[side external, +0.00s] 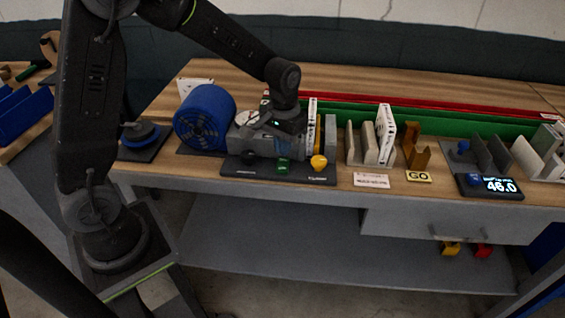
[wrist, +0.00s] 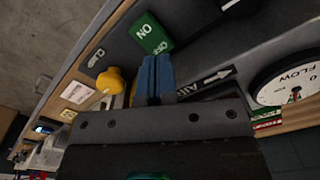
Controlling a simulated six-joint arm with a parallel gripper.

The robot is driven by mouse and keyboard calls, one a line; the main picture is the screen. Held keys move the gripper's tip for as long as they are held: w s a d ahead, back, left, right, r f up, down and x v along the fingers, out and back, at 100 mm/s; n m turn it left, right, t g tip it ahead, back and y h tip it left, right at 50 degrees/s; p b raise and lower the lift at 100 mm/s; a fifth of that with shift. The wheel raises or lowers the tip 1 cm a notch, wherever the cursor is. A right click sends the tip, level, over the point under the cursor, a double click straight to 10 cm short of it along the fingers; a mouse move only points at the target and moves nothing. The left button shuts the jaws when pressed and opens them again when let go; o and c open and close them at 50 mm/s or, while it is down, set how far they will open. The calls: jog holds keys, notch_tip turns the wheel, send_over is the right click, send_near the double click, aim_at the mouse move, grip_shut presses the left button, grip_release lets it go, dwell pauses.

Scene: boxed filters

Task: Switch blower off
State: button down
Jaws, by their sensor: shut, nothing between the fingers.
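The blue round blower (side external: 203,120) stands at the left of the bench, joined to a grey housing (side external: 250,140). A green switch (side external: 283,166) sits on the dark panel in front; in the wrist view the green switch (wrist: 153,35) carries white lettering, with ON readable upside down. A yellow knob (side external: 319,162) is to its right, and shows in the wrist view (wrist: 110,80). My gripper (wrist: 156,62) is shut and empty, its blue fingertips close to the green switch in the picture. I cannot tell whether they touch it.
A round FLOW gauge (wrist: 290,82) and an AIR arrow label (wrist: 207,80) are beside my gripper. Racks with white filter boxes (side external: 385,130), a GO plate (side external: 418,176) and a 46.0 display (side external: 498,186) stand to the right. The bench's front edge is bare.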

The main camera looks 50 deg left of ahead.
aim_at(283, 159)
jog(key=shift+f, duration=0.45)
jog(key=shift+r, duration=0.1)
notch_tip(283, 159, up, 7)
dwell(0.9)
jog(key=s+d+r+m+t, duration=0.1)
jog(key=s+r, duration=0.3)
jog(key=s, duration=0.5)
jog(key=s+d+r+m+t, duration=0.2)
jog(key=s+r+t, duration=0.2)
jog(key=s, duration=0.6)
jog(key=shift+s+t, duration=0.2)
jog(key=shift+t, duration=0.1)
